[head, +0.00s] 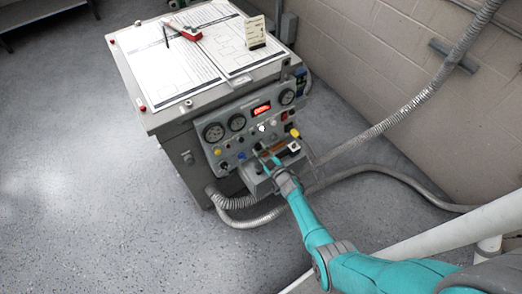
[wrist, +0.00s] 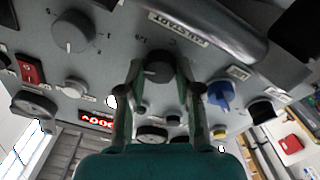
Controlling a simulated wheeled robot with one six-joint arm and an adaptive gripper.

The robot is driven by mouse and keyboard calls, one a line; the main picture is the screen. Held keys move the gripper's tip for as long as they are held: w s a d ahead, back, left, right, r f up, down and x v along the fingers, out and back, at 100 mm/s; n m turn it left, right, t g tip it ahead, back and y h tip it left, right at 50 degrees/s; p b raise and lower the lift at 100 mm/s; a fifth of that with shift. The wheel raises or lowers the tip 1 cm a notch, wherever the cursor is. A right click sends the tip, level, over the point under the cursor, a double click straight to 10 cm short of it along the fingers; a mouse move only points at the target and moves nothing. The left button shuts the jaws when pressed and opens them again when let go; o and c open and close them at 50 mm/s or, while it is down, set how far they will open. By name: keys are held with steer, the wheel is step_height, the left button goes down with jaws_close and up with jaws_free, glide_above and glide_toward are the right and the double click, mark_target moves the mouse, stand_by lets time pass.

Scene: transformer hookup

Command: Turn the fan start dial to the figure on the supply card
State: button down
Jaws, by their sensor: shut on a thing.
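My gripper (wrist: 161,76) is shut on this dial, one finger on each side. Small marks are printed around the dial, but I cannot read its setting. In the head view my gripper (head: 266,162) reaches the lower front of the panel (head: 222,156), and my arm hides the dial there. A small upright card (head: 255,32) stands on the cabinet top; its text is too small to read.
The panel also carries gauges (head: 214,132), a red lit display (head: 261,108), a blue knob (wrist: 221,95), a grey knob (wrist: 72,32) and a red switch (wrist: 29,68). Paper sheets (head: 168,60) and a red-handled tool (head: 184,31) lie on top. Hoses (head: 385,120) run at the right.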

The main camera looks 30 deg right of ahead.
steer(key=shift+f+m, duration=0.1)
steer(key=shift+m, duration=0.5)
steer(key=c, duration=0.8)
jaws_free()
steer(key=shift+s, duration=0.1)
steer(key=shift+s+a+r, duration=0.1)
steer(key=shift+s+r, duration=0.05)
steer(key=shift+s, duration=2.85)
steer(key=shift+s+r, duration=0.15)
steer(key=shift+s, duration=2.8)
steer(key=shift+a, duration=0.1)
